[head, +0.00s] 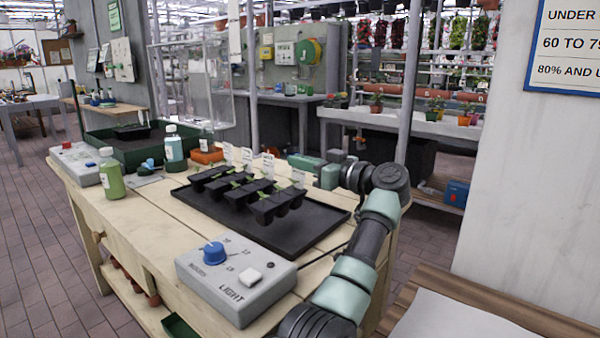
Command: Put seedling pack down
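Black seedling packs (274,206) with white labels and small green sprouts are grouped over a flat black tray (300,236) on the wooden bench. The packs overlap in the head view, and I cannot tell whether the nearest one rests on the tray or is slightly above it. My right gripper is not in view.
A grey control box (236,279) with a blue knob stands at the bench's near edge. A green bottle (111,174), a blue-white bottle (173,148) and an orange pot (207,154) stand at left and behind. The tray's near right part is bare.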

